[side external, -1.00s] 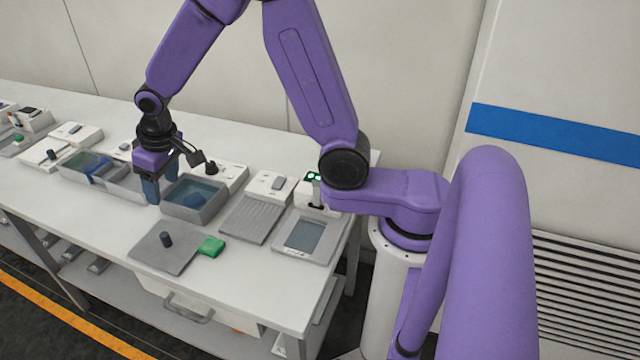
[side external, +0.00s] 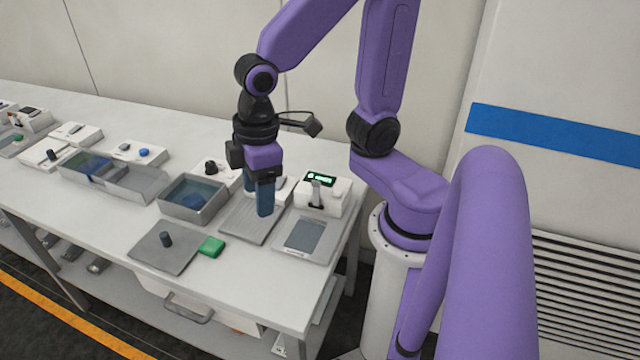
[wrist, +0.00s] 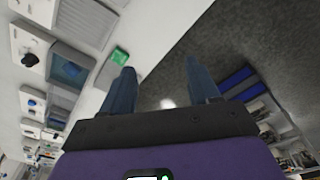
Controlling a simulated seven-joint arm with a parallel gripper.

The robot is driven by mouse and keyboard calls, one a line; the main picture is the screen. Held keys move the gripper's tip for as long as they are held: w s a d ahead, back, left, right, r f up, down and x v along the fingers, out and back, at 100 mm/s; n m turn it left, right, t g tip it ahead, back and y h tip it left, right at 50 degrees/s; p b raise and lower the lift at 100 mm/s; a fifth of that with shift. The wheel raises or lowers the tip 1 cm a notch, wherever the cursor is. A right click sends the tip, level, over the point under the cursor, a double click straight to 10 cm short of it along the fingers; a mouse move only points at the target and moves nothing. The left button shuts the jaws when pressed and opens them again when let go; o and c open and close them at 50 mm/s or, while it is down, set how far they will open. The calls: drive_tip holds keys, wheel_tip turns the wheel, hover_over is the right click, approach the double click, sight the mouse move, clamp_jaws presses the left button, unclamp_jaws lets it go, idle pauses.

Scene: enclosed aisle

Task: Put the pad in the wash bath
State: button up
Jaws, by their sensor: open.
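A small green block (side external: 211,247), which looks like the pad, lies on the white bench beside a flat grey plate. It also shows in the wrist view (wrist: 119,56), left of and beyond my fingers. An open grey bath with blue liquid (side external: 182,212) stands behind the flat plate; a darker blue patch shows inside it. The bath shows at the left of the wrist view (wrist: 68,70). A two-part tray (side external: 137,190), also part blue, stands farther left; I cannot tell which is the wash bath. My gripper (side external: 257,203) is open and empty above the ribbed plate.
The flat grey plate (side external: 180,255) carries a dark upright peg (side external: 166,240). The ribbed plate (side external: 238,232) lies right of the bath, then a device with a lit green display (side external: 321,179). White control boxes line the back. The bench's front edge is close to the block.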

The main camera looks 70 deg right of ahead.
drive_tip(key=s+d+n, duration=0.3)
drive_tip(key=s+d, duration=0.1)
drive_tip(key=s, duration=0.5)
drive_tip(key=shift+s+r+g, duration=0.3)
drive_tip(key=shift+s, duration=0.05)
